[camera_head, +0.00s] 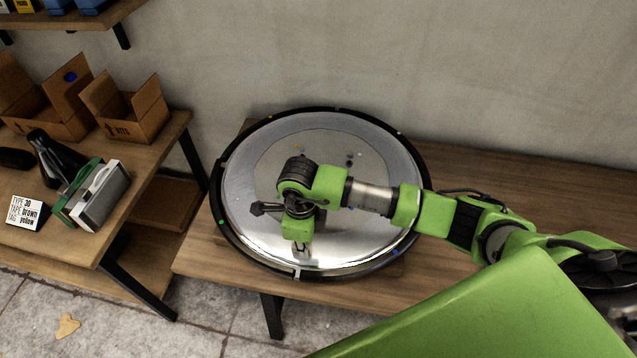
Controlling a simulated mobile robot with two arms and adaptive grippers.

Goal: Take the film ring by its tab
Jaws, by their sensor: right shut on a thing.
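The film ring (219,220) shows as a thin black band with small coloured dots around the edge of a large round silver disc (245,190). A small white tab (297,273) sits on its near edge. My right gripper (302,252) reaches down over the disc's near part, just behind the tab. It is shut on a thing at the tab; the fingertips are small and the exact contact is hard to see. My right arm and wrist hide part of the disc's middle and right side. My left gripper is not in view.
The disc lies on a wooden bench (500,190) against a grey wall. A side table at left holds open cardboard boxes (135,112), a label card (27,212) and a green and grey device (100,195). A gap separates the tables. The bench's right part is clear.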

